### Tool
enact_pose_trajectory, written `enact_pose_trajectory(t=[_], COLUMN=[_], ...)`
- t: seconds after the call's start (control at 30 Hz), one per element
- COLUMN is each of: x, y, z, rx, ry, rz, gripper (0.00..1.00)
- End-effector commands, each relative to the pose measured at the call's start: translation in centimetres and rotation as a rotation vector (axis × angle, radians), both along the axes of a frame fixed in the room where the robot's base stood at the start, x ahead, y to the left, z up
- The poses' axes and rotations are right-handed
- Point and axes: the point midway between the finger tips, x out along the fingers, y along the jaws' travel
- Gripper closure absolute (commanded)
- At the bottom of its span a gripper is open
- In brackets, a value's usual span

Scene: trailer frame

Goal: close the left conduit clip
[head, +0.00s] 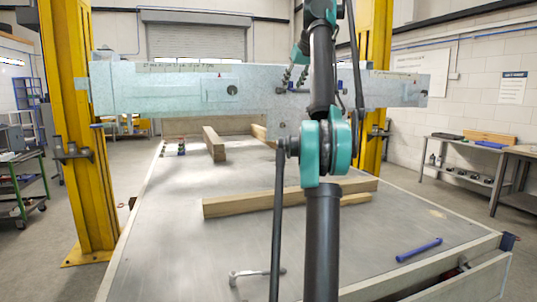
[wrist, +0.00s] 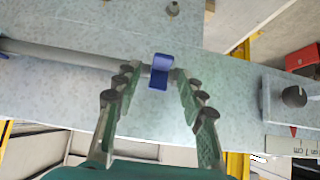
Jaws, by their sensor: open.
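The left conduit clip is a small blue piece (wrist: 160,72) at the end of a grey conduit (wrist: 75,54) on the pale metal frame beam (wrist: 225,120). In the head view the clip (head: 282,91) shows small on the beam's front, left of my arm. My gripper (wrist: 157,76) is open, its fingers on either side of the clip with nothing held. Whether the fingertips touch the clip or beam is unclear. I cannot tell whether the clip's latch is closed. My gripper (head: 290,78) also shows in the head view, partly hidden by my arm.
Another blue clip (wrist: 3,54) is cut off at the left edge of the wrist view. Yellow posts (head: 72,130) flank the beam. Below it, a grey table (head: 180,240) holds wooden beams (head: 240,205), a blue rod (head: 419,249) and a wrench (head: 255,273). Its front left is clear.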

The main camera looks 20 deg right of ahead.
Motion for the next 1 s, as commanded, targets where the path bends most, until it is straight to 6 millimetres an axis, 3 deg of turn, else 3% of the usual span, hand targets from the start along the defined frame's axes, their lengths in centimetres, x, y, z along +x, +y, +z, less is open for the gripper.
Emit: enact_pose_trajectory(t=[0.57,1.0], x=[-0.5,-0.9], y=[-0.1,-0.1], z=[-0.6,-1.7], rx=[0.005,0.014], ry=[-0.131,-0.376], rz=[-0.001,-0.004], gripper=[0.6,0.6])
